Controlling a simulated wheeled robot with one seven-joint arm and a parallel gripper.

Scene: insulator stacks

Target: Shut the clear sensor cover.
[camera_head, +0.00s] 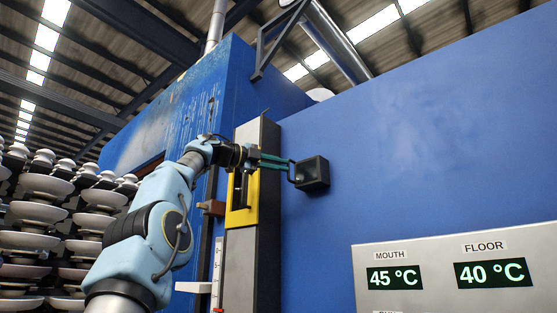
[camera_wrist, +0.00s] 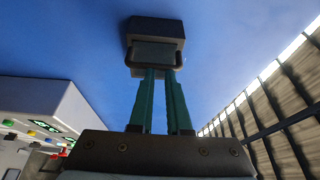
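The sensor box (camera_head: 312,173) is a small dark housing on the blue wall; in the wrist view (camera_wrist: 155,28) it is at the top centre. A paler grey panel, apparently the cover (camera_wrist: 153,53), is on its near face, with a thin looped handle (camera_wrist: 128,62) along its lower edge. I cannot tell clearly how far the cover stands open. My gripper (camera_head: 287,165) has two green fingers pointing right at the handle. In the wrist view the fingertips (camera_wrist: 160,71) reach the handle, with a narrow gap between them. Whether they touch it is unclear.
A grey post with a yellow frame (camera_head: 241,215) stands behind my wrist, left of the box. A display panel (camera_head: 460,250) reading 45 °C and 40 °C is at lower right. Insulator stacks (camera_head: 40,215) stand at left. The blue wall around the box is clear.

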